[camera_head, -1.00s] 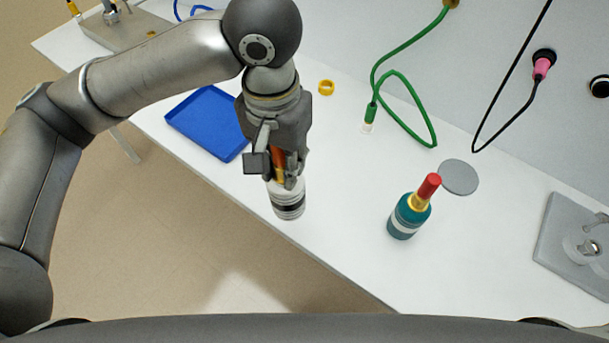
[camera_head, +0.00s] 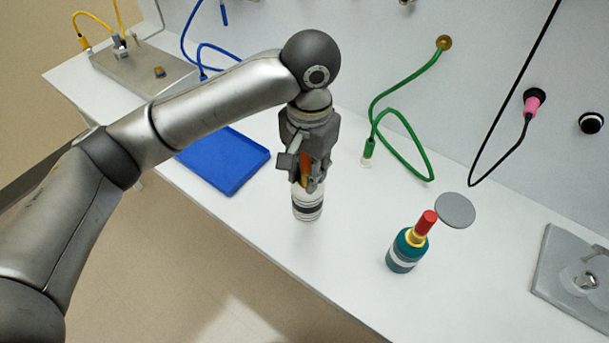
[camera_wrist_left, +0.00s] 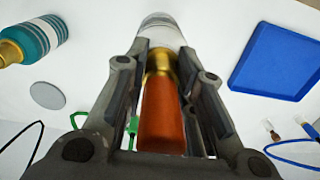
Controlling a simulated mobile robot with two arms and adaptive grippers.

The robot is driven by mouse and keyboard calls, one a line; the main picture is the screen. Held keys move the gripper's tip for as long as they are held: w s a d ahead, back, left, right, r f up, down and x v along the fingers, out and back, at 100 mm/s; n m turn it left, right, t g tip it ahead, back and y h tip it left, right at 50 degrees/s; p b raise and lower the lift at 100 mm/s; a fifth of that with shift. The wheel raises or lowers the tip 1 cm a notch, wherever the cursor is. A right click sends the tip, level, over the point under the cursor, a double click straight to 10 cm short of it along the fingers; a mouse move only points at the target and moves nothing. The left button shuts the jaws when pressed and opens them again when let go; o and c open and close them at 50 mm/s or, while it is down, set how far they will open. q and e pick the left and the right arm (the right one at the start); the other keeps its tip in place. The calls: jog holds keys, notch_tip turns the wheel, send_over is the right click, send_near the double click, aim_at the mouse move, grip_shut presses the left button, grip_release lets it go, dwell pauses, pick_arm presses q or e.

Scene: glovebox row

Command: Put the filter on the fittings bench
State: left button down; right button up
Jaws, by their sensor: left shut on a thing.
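The filter (camera_head: 307,205) is a white cylinder with dark bands, a gold collar and an orange-red stem. My left gripper (camera_head: 309,181) is shut on the stem, with the white body hanging below the fingers. In the left wrist view, the stem (camera_wrist_left: 163,118) lies between the two fingers and the pale body shows beyond the gold collar. The filter is upright over the white bench (camera_head: 330,262); whether its base touches the top I cannot tell. My right gripper is not in view.
A teal bottle-like item (camera_head: 406,250) with a red stem stands to the right, near a grey disc (camera_head: 455,210). A blue tray (camera_head: 228,165) lies left of the gripper. A green hose (camera_head: 410,150) hangs at the wall. A grey plate fixture (camera_head: 575,268) is far right.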

pick_arm(q)
jog(key=w+f, duration=0.2)
jog(key=f, duration=0.1)
jog(key=shift+w+a, duration=0.3)
jog(key=f+p, duration=0.1)
jog(key=f, duration=0.2)
jog(key=shift+w+f+p, duration=0.2)
jog(key=shift+f+p, duration=0.1)
jog(key=shift+p, duration=0.1)
jog(key=c, duration=1.2)
grip_release()
jog(key=shift+f, duration=0.15)
notch_tip(320, 180, up, 12)
jog(key=shift+r+b, duration=0.2)
jog(key=shift+b, duration=1.05)
